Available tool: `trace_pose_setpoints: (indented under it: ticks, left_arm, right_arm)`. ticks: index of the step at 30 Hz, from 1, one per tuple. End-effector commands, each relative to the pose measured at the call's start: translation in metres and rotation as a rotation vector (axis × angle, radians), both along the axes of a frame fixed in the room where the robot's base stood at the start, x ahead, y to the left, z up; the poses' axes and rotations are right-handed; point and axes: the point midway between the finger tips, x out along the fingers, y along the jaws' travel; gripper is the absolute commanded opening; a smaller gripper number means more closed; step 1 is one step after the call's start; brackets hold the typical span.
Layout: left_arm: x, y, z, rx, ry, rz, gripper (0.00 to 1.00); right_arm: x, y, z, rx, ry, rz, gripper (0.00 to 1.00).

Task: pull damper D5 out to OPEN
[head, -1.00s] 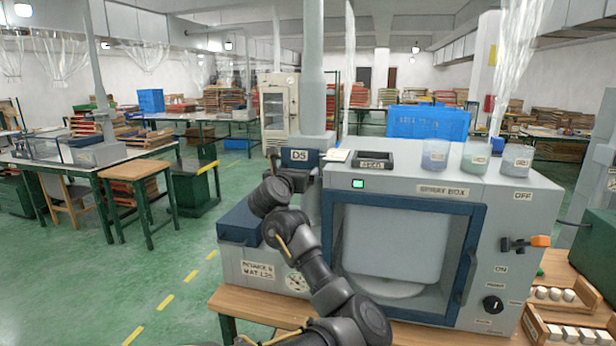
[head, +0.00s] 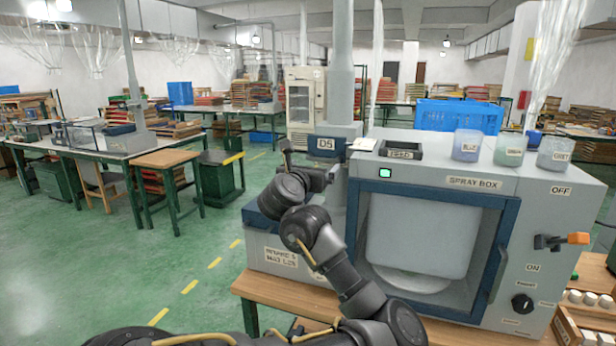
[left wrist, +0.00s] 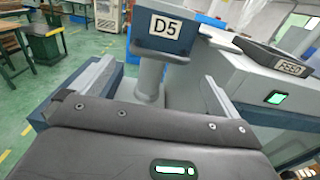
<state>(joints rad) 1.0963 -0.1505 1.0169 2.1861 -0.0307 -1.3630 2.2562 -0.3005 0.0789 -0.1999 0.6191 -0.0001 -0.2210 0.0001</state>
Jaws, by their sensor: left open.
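The D5 damper housing (head: 338,130) is a dark blue box with a white D5 label on the grey duct, at the left end of the spray box. In the left wrist view the D5 housing (left wrist: 176,50) stands just ahead, above the gripper. My left gripper (left wrist: 155,78) is open, with one grey finger on each side. My right gripper is not in view.
The spray box (head: 470,183) has a lit green lamp and a switch with an orange tip. A black tray (head: 401,150) and several cups (head: 467,145) stand on its top. A blue-lidded unit (head: 272,228) is at its left.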

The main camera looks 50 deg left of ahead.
Motion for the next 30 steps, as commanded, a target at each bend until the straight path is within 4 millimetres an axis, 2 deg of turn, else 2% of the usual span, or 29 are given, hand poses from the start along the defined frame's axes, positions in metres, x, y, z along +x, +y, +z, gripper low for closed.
trace_pose_setpoints:
  ticks: [3,9,30]
  left_arm:
    - [-0.018,-0.01,0.001,0.001,-0.001,0.002,1.0]
    - [-0.033,-0.018,0.001,0.0,-0.001,0.001,1.0]
    - [-0.034,-0.021,-0.003,0.024,0.021,-0.001,1.0]
  right_arm:
    - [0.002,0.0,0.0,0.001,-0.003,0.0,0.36]
    - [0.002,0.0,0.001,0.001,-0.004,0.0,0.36]
    - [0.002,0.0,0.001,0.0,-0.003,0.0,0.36]
